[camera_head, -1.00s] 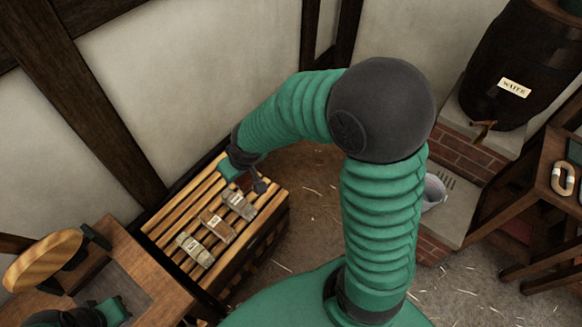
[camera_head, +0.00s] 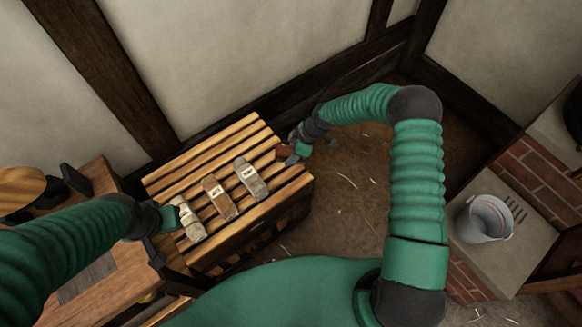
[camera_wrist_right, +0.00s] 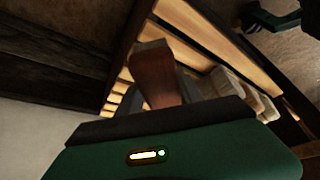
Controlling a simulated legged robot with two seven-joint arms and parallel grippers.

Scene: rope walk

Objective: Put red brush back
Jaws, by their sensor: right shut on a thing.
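The red brush (camera_head: 284,151) shows as a small reddish-brown piece at the right edge of the slatted wooden rack (camera_head: 215,145). My right gripper (camera_head: 291,157) is shut on it. In the right wrist view the reddish-brown handle (camera_wrist_right: 155,75) sticks up from behind the gripper, in front of the slats. Whether it touches the slats I cannot tell. My left gripper (camera_head: 165,222) is beside the leftmost labelled block on the rack; its jaw opening is unclear.
Three labelled blocks, grey (camera_head: 250,177), brown (camera_head: 218,197) and pale (camera_head: 188,219), lie in a row on the rack. A wooden bench (camera_head: 85,225) stands at the left. A metal bucket (camera_head: 485,218) stands on a stone ledge at the right.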

